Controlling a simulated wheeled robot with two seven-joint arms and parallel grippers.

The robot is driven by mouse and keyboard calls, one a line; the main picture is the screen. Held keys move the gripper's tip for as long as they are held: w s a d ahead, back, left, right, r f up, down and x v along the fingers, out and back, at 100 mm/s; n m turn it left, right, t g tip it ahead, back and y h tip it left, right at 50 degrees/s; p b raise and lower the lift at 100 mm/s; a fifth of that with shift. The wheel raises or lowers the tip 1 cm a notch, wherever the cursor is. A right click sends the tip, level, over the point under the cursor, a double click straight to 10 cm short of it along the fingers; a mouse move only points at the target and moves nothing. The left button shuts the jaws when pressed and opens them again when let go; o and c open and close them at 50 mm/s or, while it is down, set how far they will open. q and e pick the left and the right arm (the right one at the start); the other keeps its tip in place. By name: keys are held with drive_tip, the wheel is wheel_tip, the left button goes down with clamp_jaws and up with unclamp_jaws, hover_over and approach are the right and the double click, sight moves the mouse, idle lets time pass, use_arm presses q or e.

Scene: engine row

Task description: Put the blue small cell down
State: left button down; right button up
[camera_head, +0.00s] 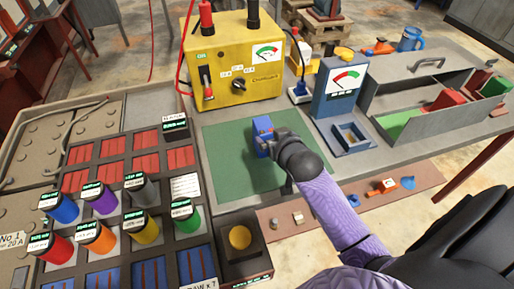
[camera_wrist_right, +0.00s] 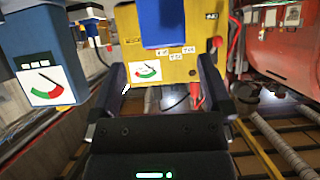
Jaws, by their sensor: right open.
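The blue small cell (camera_head: 262,128) stands upright at the green mat (camera_head: 225,160), partly hidden by my right gripper (camera_head: 272,147). Whether its base touches the mat is hidden. In the right wrist view, a blue block (camera_wrist_right: 158,24), which looks like the cell, shows at the top middle, beyond and between the fingertips. My right gripper (camera_wrist_right: 163,75) is open in that view, its two fingers apart with a gap between them. My left gripper is not in view.
A yellow charger box (camera_head: 232,60) stands behind the mat, and a blue meter (camera_head: 340,85) to its right. A rack (camera_head: 115,190) with several coloured cells is at the left. A metal tray (camera_head: 385,100) with red and green pieces is at the right. The mat's left part is clear.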

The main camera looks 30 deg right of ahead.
sight(270, 133)
drive_tip(key=b+x, duration=0.1)
drive_tip(key=x, duration=0.2)
drive_tip(key=shift+w+d+f, duration=0.1)
drive_tip(key=shift+w+f, duration=0.05)
drive_tip(key=shift+w, duration=0.15)
drive_tip(key=b+x, duration=0.1)
drive_tip(key=x, duration=0.1)
drive_tip(key=b+x, duration=0.1)
drive_tip(key=x, duration=0.1)
drive_tip(key=shift+w+a, duration=0.2)
drive_tip(key=shift+w, duration=0.25)
drive_tip(key=shift+s, duration=0.1)
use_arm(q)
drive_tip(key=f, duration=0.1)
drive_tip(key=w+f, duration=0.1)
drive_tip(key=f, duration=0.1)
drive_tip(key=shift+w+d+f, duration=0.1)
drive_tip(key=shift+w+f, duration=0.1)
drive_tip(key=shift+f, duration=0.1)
use_arm(e)
clamp_jaws()
drive_tip(key=shift+r, duration=0.2)
